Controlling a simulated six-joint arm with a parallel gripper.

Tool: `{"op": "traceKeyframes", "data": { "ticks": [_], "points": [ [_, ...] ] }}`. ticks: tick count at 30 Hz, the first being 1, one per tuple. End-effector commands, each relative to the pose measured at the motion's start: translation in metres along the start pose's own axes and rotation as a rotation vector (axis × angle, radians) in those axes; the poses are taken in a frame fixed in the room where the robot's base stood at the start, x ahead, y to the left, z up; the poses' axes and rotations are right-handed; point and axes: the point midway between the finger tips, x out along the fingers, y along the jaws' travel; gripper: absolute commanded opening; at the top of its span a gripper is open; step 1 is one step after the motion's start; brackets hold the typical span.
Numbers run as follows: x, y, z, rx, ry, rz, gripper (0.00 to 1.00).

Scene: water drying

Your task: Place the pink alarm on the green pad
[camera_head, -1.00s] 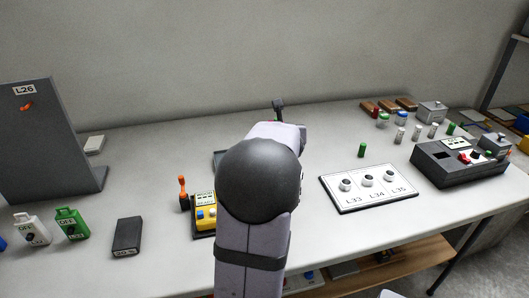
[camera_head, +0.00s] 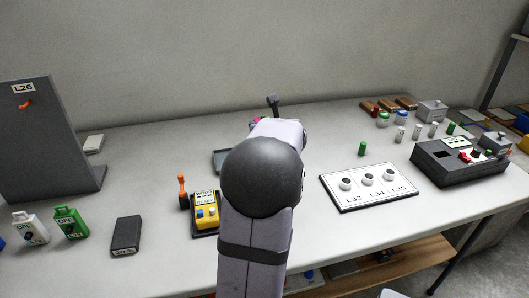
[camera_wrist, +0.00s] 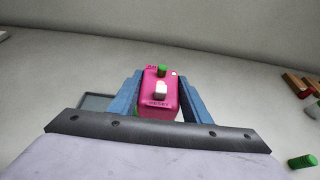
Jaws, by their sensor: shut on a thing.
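The pink alarm (camera_wrist: 158,88) sits between the two blue fingers of my gripper (camera_wrist: 160,79) in the wrist view. The fingers are shut on its sides. Its face has a white button, a green knob and a RESET label. In the head view only a small pink bit of the alarm (camera_head: 257,120) shows past my arm, near the back of the table. The green pad is not clearly visible. A thin green sliver shows by the alarm's lower left edge in the wrist view; I cannot tell what it belongs to.
A grey tray (camera_wrist: 96,101) lies left of the alarm. A yellow device (camera_head: 206,213) and an orange-handled tool (camera_head: 182,190) stand left of my arm. A white panel (camera_head: 352,201) with three round fittings lies to the right. The back of the table beside the gripper is clear.

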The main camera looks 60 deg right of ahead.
Motion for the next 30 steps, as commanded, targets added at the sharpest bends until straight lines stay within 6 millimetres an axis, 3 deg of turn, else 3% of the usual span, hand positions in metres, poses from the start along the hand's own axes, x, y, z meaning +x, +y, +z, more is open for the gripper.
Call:
{"op": "traceKeyframes", "data": {
  "ticks": [1,6,15,24,30],
  "points": [
    [0.005,0.000,-0.013,0.002,0.001,0.000,0.14],
    [0.014,0.000,-0.035,0.001,0.001,-0.001,0.14],
    [0.018,0.000,-0.042,0.001,-0.001,-0.001,0.14],
    [0.030,0.000,-0.073,0.002,0.001,-0.001,0.14],
    [0.031,0.000,-0.076,0.000,-0.001,-0.001,0.14]
  ]
}}
